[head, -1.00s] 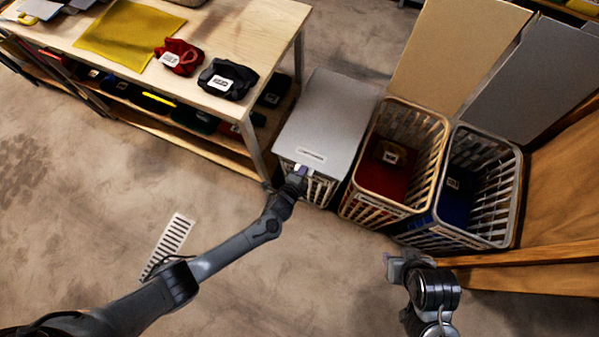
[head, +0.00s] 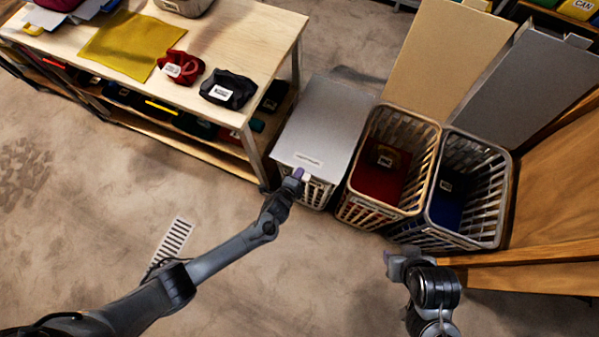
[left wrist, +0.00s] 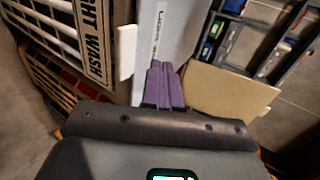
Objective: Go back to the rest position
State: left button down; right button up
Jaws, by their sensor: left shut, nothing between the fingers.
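My left gripper (head: 298,176) is shut and empty, at the front edge of the lidded basket whose grey lid (head: 322,125) is down. In the left wrist view its purple fingers (left wrist: 163,84) are pressed together beside the basket's pale labelled lid edge (left wrist: 155,40); I cannot tell whether they touch it. My right gripper (head: 392,258) is at the lower right, in front of the open baskets. Its fingers are too small and turned away to tell whether they are open.
The open tan basket (head: 425,170) holds a red item, and the open grey basket (head: 500,190) holds a blue one. Their lids stand raised behind. A wooden table (head: 255,35) with cloths stands at the left. A wooden panel (head: 555,200) bounds the right.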

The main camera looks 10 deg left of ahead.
pick_arm(q)
jog(key=s+a+r+n+p, duration=0.1)
jog(key=s+a+n+p, duration=0.1)
jog(key=s, duration=1.3)
jog(key=s+a+r+n+g+y, duration=0.1)
jog(key=s+a+r+n+g, duration=0.25)
jog(key=r+n, duration=0.35)
jog(key=s+a+r+n+g+y, duration=0.1)
jog(key=s+a+r+n+g, duration=0.25)
jog(key=r, duration=0.65)
jog(key=s+a+r+n+g+y, duration=0.1)
jog(key=s+a+r+n, duration=0.1)
jog(key=a+r+n, duration=0.5)
notch_tip(320, 180, up, 26)
jog(key=d+m+p, duration=0.1)
jog(key=d+p, duration=0.1)
jog(key=p, duration=2.3)
jog(key=shift+s+f+p, duration=0.15)
jog(key=shift+f+p, duration=0.1)
jog(key=shift+p, duration=0.05)
